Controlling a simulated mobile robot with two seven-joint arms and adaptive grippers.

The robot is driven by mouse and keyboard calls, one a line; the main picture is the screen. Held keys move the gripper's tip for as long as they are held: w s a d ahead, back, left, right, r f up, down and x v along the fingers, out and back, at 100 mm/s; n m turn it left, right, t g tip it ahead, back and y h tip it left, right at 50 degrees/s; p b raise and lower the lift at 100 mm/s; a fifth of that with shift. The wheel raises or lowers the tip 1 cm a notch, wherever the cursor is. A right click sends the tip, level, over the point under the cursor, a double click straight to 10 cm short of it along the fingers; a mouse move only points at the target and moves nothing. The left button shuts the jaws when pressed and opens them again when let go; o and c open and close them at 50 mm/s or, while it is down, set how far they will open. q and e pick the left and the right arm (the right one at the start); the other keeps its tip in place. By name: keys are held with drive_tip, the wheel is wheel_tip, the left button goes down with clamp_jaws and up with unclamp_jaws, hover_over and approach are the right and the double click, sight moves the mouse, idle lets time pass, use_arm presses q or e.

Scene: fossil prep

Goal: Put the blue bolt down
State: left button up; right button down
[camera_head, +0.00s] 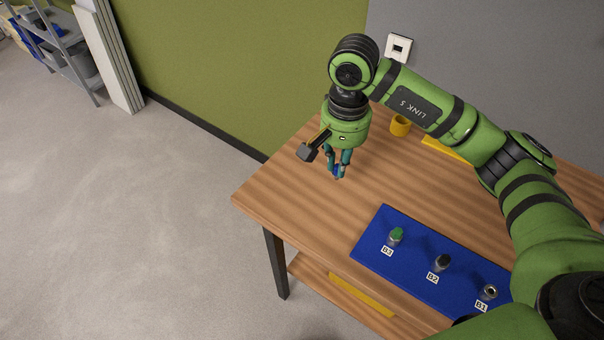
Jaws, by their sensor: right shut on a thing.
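My right gripper (341,170) points down over the far left part of the wooden table (290,190). It is shut on the blue bolt (337,171), of which only a small blue part shows between the fingertips. The bolt is at or just above the tabletop; I cannot tell whether it touches. My left gripper is not in view.
A blue mat (402,268) lies at the front with three upright pieces labelled B3, B2 and B1; the B3 one has a green top (396,234). A yellow cup (400,126) stands behind my right arm. Bare wood lies around the gripper.

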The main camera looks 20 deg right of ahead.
drive_tip(key=w+a+f, duration=0.1)
drive_tip(key=a, duration=0.1)
drive_tip(key=w+a+f+p, duration=0.2)
drive_tip(key=a+f, duration=0.1)
drive_tip(key=shift+w+a, duration=0.2)
drive_tip(key=shift+a, duration=0.15)
wheel_tip(320, 180, down, 3)
drive_tip(key=shift+f+p, duration=0.1)
drive_tip(key=shift+p, duration=0.95)
drive_tip(key=shift+f, duration=0.3)
drive_tip(key=shift+f, duration=0.2)
drive_tip(key=c, duration=1.2)
unclamp_jaws()
drive_tip(key=shift+c, duration=0.2)
